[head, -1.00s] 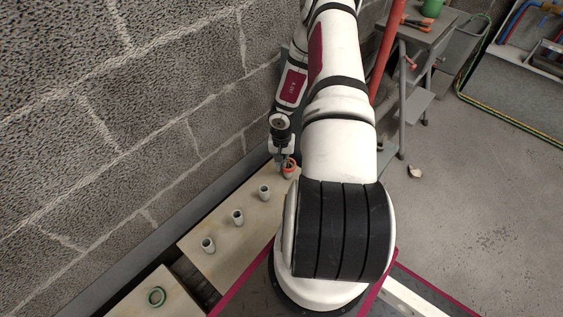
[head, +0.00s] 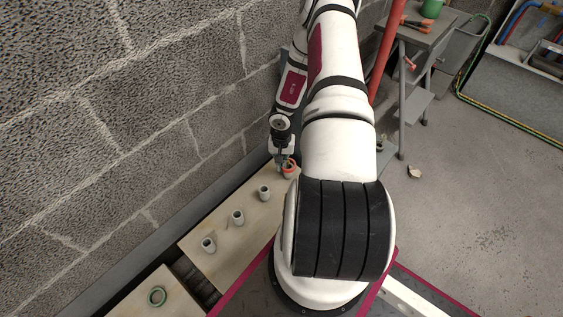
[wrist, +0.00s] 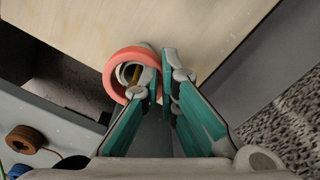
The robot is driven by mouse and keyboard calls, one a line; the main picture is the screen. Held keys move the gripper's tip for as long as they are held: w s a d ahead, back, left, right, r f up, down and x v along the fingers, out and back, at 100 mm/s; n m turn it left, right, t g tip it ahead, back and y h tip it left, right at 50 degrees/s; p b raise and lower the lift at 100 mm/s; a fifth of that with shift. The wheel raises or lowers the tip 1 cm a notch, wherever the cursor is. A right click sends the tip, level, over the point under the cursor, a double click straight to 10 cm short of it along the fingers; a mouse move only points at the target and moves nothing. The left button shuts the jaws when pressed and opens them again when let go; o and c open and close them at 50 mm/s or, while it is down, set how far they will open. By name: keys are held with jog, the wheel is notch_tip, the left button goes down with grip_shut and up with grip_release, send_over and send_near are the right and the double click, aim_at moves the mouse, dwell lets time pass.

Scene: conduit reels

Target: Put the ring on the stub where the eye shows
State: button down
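The red ring (wrist: 118,60) is around the top of a pale stub (wrist: 148,76) in the wrist view. A brass-coloured piece (wrist: 135,73) shows inside that stub. My gripper (wrist: 163,73) has its teal fingers close together at the ring's right side, with the ring's wall seemingly pinched between them. The fingertips hide part of the ring, and I cannot tell how low it sits. In the head view the ring (head: 290,164) is at the far end of the stub row, beside my gripper (head: 281,164).
Three bare stubs (head: 208,245) (head: 238,217) (head: 265,192) stand along the pale board (head: 215,262). The block wall (head: 150,110) runs close along the left. Brown and blue reels (wrist: 25,138) show at the wrist view's lower left.

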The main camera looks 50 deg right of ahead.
jog(key=shift+r+p, duration=4.25)
jog(key=shift+p, duration=0.75)
jog(key=shift+r+p, duration=0.15)
jog(key=shift+p, duration=0.45)
jog(key=shift+p, duration=0.4)
jog(key=shift+f+b, duration=2.15)
jog(key=shift+f, duration=1.05)
